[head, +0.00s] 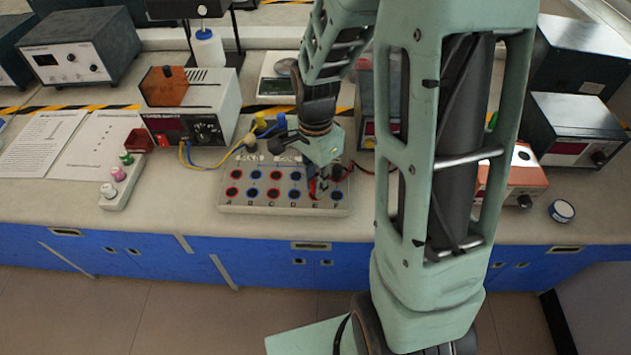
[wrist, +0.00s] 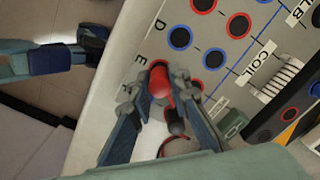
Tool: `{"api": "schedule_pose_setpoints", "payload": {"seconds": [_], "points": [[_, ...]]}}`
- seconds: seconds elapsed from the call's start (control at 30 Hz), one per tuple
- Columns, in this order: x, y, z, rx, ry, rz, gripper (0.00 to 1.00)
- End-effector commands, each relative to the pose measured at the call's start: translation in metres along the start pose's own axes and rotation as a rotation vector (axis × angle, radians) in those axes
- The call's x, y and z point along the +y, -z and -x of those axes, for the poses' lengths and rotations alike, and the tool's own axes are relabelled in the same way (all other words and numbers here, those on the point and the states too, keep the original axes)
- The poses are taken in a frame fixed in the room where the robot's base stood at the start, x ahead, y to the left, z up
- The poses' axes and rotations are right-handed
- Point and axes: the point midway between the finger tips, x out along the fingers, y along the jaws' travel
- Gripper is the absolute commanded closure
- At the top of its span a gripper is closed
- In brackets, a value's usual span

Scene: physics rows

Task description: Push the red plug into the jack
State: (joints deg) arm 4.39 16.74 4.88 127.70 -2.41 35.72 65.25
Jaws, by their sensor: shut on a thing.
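The grey jack board (head: 240,207) lies on the bench in the head view, with red-ringed and blue-ringed jacks in two rows above letters. My gripper (head: 318,190) is low over its right part. In the wrist view, my gripper (wrist: 166,92) is shut on the red plug (wrist: 160,82), whose red body shows between the fingertips. The plug is beside the letter E, near a blue-ringed jack (wrist: 215,58) of column D. The plug and fingers hide the jack beneath, so I cannot tell whether the plug's tip is in it. A red lead (wrist: 175,140) shows behind the plug.
A power supply (head: 190,110) stands behind the board at left, with yellow and blue leads. Coloured pegs stand on a small strip (head: 122,187) at left. An orange-topped box (head: 512,180) and a round tin (head: 562,211) are at right. The bench front edge runs close by the board.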

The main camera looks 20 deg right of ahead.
Motion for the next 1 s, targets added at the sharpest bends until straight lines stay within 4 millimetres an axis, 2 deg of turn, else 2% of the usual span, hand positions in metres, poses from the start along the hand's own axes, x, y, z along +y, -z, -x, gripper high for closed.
{"api": "schedule_pose_setpoints", "payload": {"seconds": [0.87,0.9,1.0], "points": [[0.000,0.000,-0.013,0.000,0.000,0.000,1.00],[0.000,0.000,-0.013,0.000,0.000,0.000,0.82],[0.000,0.000,-0.013,0.000,0.000,0.000,0.71]]}}
